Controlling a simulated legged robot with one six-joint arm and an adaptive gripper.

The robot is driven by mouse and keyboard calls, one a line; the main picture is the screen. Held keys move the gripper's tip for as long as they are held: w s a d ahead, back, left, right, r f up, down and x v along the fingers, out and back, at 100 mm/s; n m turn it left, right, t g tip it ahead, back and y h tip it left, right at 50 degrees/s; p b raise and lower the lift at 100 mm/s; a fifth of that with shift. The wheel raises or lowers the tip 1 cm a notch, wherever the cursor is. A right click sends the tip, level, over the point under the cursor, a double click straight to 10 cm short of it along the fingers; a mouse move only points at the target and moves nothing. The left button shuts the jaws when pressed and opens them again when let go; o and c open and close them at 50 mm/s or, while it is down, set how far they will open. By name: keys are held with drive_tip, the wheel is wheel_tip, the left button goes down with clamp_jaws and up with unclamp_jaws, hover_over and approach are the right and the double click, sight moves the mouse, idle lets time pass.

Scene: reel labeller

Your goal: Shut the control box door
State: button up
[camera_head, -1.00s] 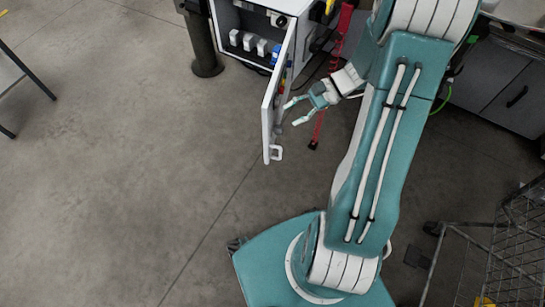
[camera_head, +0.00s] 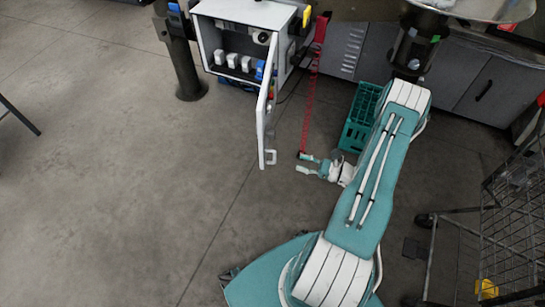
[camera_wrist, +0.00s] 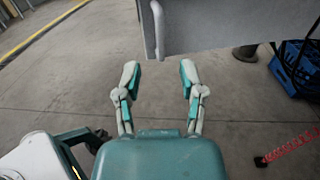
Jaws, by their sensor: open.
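The control box (camera_head: 237,27) is a white cabinet at the top of the head view, with its front open and several white units inside. Its door (camera_head: 265,103) stands swung out toward me, seen nearly edge-on, with a white handle (camera_head: 270,157) at its lower end. In the wrist view the grey door panel (camera_wrist: 215,25) crosses the top, with the handle (camera_wrist: 158,28) at its left edge. My gripper (camera_head: 304,163) is open and empty, to the right of the handle and apart from it. In the wrist view both fingers (camera_wrist: 159,80) are spread below the panel.
A red strip (camera_head: 312,90) hangs right of the box. A green crate (camera_head: 358,122) sits behind my arm. A dark post (camera_head: 180,60) stands left of the box. A wire cart (camera_head: 510,220) is at the right. The floor left of the door is clear.

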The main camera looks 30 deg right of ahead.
sight(275, 154)
drive_tip(key=x, duration=0.9)
drive_tip(key=shift+w+a, duration=0.25)
drive_tip(key=shift+a, duration=0.1)
drive_tip(key=shift+w+a, duration=0.1)
drive_tip(key=shift+w, duration=0.15)
drive_tip(key=shift+d, duration=0.2)
drive_tip(key=c, duration=0.3)
clamp_jaws()
drive_tip(key=shift+a, duration=0.15)
